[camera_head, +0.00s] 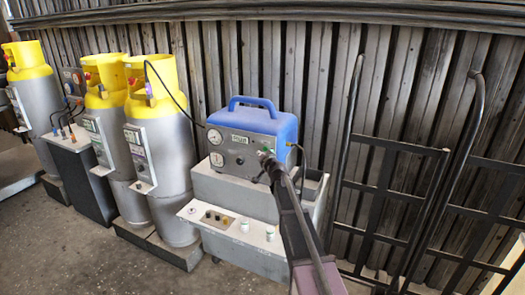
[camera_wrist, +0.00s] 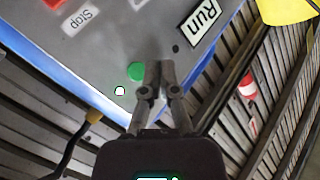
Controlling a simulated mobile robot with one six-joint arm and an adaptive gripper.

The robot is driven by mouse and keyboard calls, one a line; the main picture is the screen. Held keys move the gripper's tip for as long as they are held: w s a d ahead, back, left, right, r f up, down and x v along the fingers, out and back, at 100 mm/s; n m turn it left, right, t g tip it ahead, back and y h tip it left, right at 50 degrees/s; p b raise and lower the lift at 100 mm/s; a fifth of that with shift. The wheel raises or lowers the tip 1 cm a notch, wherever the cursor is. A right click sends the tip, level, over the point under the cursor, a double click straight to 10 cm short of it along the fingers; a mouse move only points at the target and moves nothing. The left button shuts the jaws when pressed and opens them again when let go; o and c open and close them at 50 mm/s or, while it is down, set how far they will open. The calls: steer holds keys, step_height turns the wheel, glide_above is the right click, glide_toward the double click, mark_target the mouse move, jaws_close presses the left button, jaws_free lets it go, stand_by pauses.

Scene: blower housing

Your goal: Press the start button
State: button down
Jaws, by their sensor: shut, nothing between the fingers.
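The blue-topped machine (camera_head: 265,122) has a grey front panel that faces me. A round green button (camera_wrist: 136,71) sits on this panel near its blue edge in the wrist view. My gripper (camera_wrist: 167,68) is shut and empty, with its fingertips just to the right of the green button, over the panel. I cannot tell whether the tips touch the panel. In the head view my gripper (camera_head: 266,160) is at the right part of the panel and hides some of it. A "Run" label (camera_wrist: 203,20) and a "Stop" label (camera_wrist: 82,18) show on the panel.
The machine stands on a grey stand (camera_head: 235,196) with a lower shelf. Several grey cylinders with yellow tops (camera_head: 160,140) stand to the left. A black hand-truck frame (camera_head: 385,190) leans at the right by the corrugated wall. A dark hose (camera_wrist: 70,150) hangs near the panel edge.

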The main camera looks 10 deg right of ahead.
steer(key=s+a, duration=0.2)
steer(key=shift+s, duration=0.4)
stand_by(0.6)
steer(key=shift+s+a, duration=0.1)
steer(key=s+a+f+n+g+y+p, duration=0.1)
steer(key=s+a+f+n+g, duration=0.15)
steer(key=s, duration=0.45)
steer(key=s+a+f+n+g, duration=0.1)
steer(key=s+f+g, duration=0.25)
steer(key=s, duration=0.35)
steer(key=s+a+f+n+g+y+p, duration=0.1)
steer(key=s+f+n+g, duration=0.15)
steer(key=s, duration=0.45)
steer(key=s+d+f+g+h, duration=0.1)
steer(key=s+g, duration=0.1)
steer(key=s, duration=0.5)
steer(key=s+d+f+g+h, duration=0.2)
steer(key=s+g, duration=0.1)
steer(key=s, duration=0.4)
steer(key=s+d+f+g+h+p, duration=0.1)
steer(key=s+d+g, duration=0.1)
steer(key=s, duration=0.5)
steer(key=shift+s+d+f+g+h, duration=0.15)
steer(key=shift+s+f+g+h, duration=0.1)
steer(key=shift+g+h, duration=0.1)
